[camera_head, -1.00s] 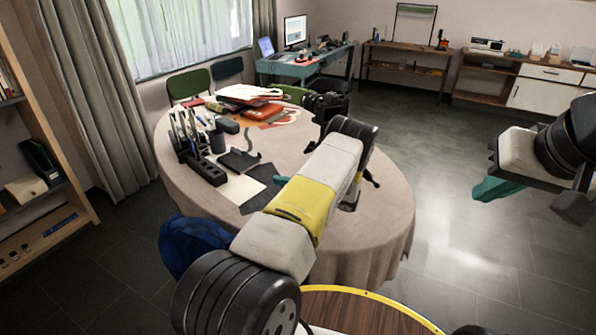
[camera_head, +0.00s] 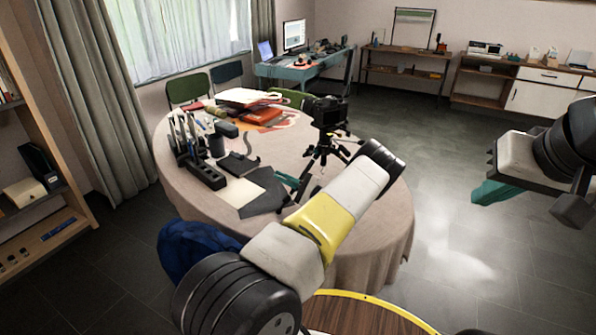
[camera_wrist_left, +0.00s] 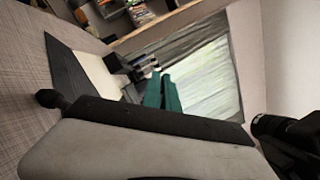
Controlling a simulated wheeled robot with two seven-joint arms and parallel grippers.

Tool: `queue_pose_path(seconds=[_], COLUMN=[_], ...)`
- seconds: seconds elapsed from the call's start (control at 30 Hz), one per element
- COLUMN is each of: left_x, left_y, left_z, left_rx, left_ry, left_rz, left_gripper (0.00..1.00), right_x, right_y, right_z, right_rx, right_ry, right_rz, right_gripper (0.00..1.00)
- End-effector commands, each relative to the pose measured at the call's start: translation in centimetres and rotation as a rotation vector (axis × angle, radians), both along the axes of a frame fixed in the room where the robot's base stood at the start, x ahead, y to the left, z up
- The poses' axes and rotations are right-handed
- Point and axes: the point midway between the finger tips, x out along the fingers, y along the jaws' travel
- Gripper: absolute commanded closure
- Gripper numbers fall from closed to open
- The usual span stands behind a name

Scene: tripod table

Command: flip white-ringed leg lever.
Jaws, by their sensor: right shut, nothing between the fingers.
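A small black tripod (camera_head: 322,152) with a camera (camera_head: 327,112) on top stands upright on the cloth-covered table (camera_head: 375,205). My left forearm hides part of its legs. The white-ringed leg lever is too small to make out. My left gripper (camera_head: 288,182) is low over the table, just left of the tripod legs. Its teal fingers show close together in the left wrist view (camera_wrist_left: 163,92); I cannot tell whether they are fully shut, and I see nothing held. My right gripper (camera_head: 488,192) is shut and empty, right of the table over the floor.
A black holder (camera_head: 203,172) with upright tools stands at the table's left. Dark and pale sheets (camera_head: 262,190) lie near my left gripper. A red box (camera_head: 258,115) and papers lie at the back. Chairs (camera_head: 188,88) stand behind the table.

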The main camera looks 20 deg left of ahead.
Motion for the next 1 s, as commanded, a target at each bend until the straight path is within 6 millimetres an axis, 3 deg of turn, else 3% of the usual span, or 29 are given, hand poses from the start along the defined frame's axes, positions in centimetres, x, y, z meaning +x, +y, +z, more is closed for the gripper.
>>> queue_pose_path(seconds=[0.5,1.0], left_x=[1.3,1.6], left_y=[-0.6,-0.7], left_z=[1.1,1.3], left_rx=[0.148,0.180], left_ry=[0.335,0.413], left_rz=[-0.004,-0.003], left_gripper=[1.00,1.00], right_x=[0.0,0.0], right_y=[0.0,0.0], right_z=[0.0,0.0], right_rx=[0.000,0.000], right_ry=[0.000,0.000], right_rz=[0.000,0.000], right_gripper=[1.00,1.00])
